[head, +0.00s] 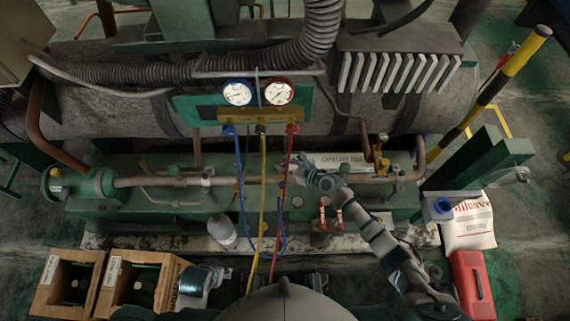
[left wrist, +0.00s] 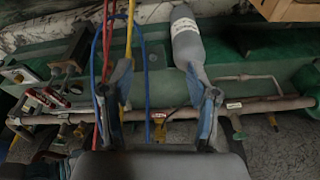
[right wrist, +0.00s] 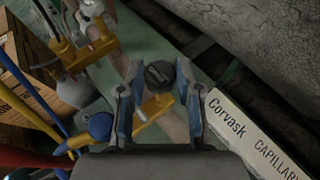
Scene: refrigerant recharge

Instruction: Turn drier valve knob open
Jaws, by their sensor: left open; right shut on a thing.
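My right gripper (head: 293,168) reaches up to the copper pipe (head: 240,180) just right of the hanging hoses in the head view. In the right wrist view the black round valve knob (right wrist: 160,75) sits between my right gripper's fingertips (right wrist: 158,82), on a yellow valve body (right wrist: 155,105). The gripper is shut on this knob. The knob is hidden by the gripper in the head view. My left gripper (head: 222,274) is open and empty at the lower left, near the wooden crates; its fingers (left wrist: 160,90) are apart in the left wrist view.
Blue (head: 241,190), yellow (head: 262,190) and red (head: 285,200) hoses hang from the gauge panel (head: 185,105), close to the right gripper. A box (right wrist: 255,130) labelled Corvask lies right of the knob. Wooden crates (head: 45,300) stand lower left.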

